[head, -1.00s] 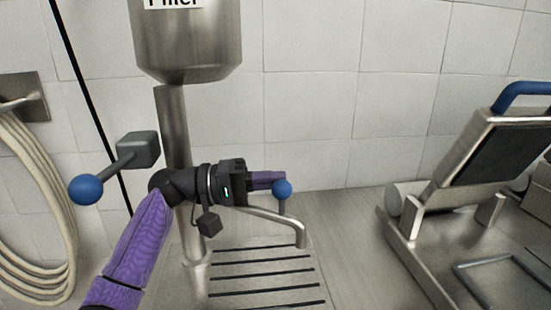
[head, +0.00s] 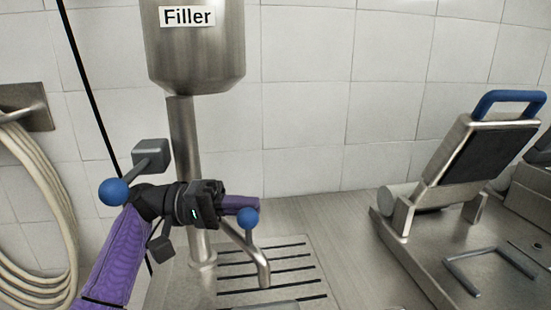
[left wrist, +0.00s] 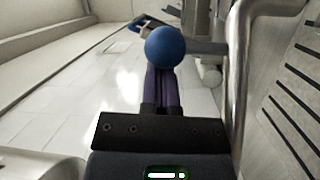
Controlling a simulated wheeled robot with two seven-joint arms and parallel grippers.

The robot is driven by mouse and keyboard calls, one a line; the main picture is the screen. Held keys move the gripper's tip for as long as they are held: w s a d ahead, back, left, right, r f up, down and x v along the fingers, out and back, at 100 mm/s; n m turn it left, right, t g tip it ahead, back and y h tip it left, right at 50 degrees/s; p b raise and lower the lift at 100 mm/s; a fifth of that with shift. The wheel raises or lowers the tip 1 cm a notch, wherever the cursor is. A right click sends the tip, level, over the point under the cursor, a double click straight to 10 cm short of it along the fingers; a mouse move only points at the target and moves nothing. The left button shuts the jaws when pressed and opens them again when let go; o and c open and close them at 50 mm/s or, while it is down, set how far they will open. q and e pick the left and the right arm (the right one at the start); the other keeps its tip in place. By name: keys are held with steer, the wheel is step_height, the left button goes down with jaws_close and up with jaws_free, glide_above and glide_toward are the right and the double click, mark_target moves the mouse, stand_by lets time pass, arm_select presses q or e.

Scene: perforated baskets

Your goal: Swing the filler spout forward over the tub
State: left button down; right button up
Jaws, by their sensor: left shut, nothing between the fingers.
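The steel filler (head: 195,60) stands on a post above a slotted drain board (head: 275,265). Its curved spout (head: 256,256) angles forward and right, with its tip turned down over the slots. A blue ball knob (head: 247,218) rises from the spout. My left gripper (head: 252,203) is shut and empty, its purple fingers right behind the knob. In the left wrist view the knob (left wrist: 165,47) is at the tips of the fingers (left wrist: 160,92), and the spout (left wrist: 240,75) curves at the right. I cannot tell whether they touch. A metal edge at the bottom may be the tub, mostly out of view.
A grey block with a blue-ball lever (head: 113,191) is on the post's left, close to my left wrist. A coiled hose (head: 45,190) hangs on the left wall. A steel machine with a blue handle (head: 510,98) stands at right. The counter between is clear.

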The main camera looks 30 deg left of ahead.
arm_select(q)
steer(key=shift+a, duration=0.1)
arm_select(e)
steer(key=shift+d, duration=0.1)
arm_select(q)
steer(key=v, duration=0.9)
steer(key=shift+s+a, duration=0.15)
steer(key=shift+a, duration=0.25)
arm_select(e)
steer(key=shift+s+d+f, duration=0.2)
steer(key=shift+s, duration=0.05)
arm_select(q)
steer(key=shift+f, duration=0.1)
